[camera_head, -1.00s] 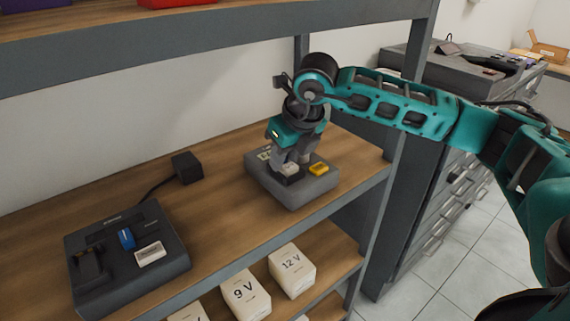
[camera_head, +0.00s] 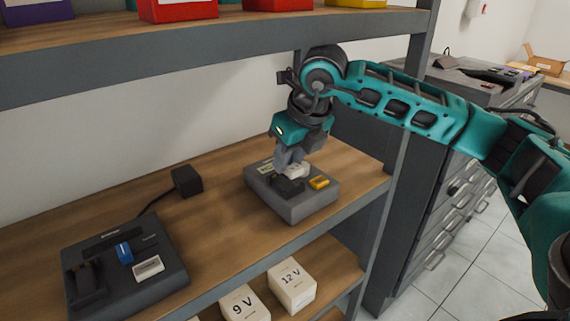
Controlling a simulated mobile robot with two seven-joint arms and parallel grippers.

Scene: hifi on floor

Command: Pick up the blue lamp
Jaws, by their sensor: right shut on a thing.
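The blue lamp (camera_head: 124,253) is a small blue block standing on a dark grey device (camera_head: 168,262) at the lower left of the shelf. My right gripper (camera_head: 287,162) is well to the right of it, pointing down over a grey tray-like box (camera_head: 299,208). It is shut on what looks like a small white block (camera_head: 298,170), partly hidden by the fingers. I cannot tell whether that block still touches the box. My left gripper is not in view.
A black adapter (camera_head: 187,180) with a cable stands behind the device. Boxes marked 9 V (camera_head: 243,304) and 12 V (camera_head: 291,285) are on the shelf below. An upper shelf (camera_head: 180,60) hangs overhead. Wood between device and box is clear.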

